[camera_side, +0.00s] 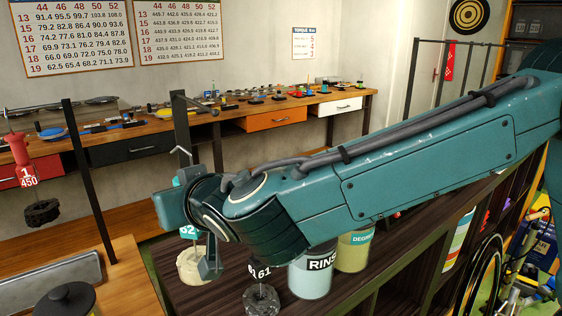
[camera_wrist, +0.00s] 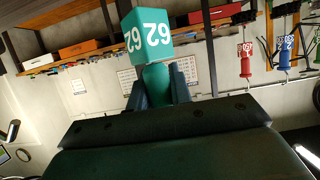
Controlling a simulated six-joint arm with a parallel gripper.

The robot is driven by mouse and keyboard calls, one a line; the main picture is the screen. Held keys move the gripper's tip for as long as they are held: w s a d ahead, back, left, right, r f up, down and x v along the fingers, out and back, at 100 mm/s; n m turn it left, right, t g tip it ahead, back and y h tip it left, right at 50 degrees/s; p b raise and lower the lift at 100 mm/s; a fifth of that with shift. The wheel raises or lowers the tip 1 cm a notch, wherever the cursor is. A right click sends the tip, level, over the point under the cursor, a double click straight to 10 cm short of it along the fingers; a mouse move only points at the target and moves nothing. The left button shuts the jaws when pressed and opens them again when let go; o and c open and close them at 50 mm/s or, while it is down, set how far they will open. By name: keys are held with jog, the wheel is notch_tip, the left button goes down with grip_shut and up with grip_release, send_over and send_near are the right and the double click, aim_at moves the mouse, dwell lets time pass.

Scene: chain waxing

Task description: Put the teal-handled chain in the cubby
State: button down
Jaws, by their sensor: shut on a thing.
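The teal-handled chain shows in the side view as a teal tag (camera_side: 188,232) marked 62 with a pale, cream-coated chain bundle (camera_side: 190,266) below it. My gripper (camera_side: 192,230) is shut on its handle, which my fingers partly hide. In the wrist view the teal handle (camera_wrist: 156,82) stands between my fingers, with its numbered block (camera_wrist: 147,35) beyond them. The bundle is over the dark wooden top; I cannot tell whether it touches. A dark wooden unit with open compartments, likely the cubby (camera_side: 430,252), shows at the right under my arm.
A dark chain with a 61 tag (camera_side: 262,298) and a RINSE jar (camera_side: 311,277) are close right of the held chain. A DEGREASER jar (camera_side: 353,252) stands behind. A hook post (camera_side: 180,120) rises beside my gripper. A red-handled chain (camera_side: 20,150) hangs left above a lidded pot (camera_side: 70,299).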

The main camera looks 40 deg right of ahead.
send_over(194, 253)
jog(key=shift+f, duration=4.3)
jog(key=c, duration=1.3)
grip_release()
jog(key=shift+f, duration=0.15)
jog(key=shift+o, duration=0.2)
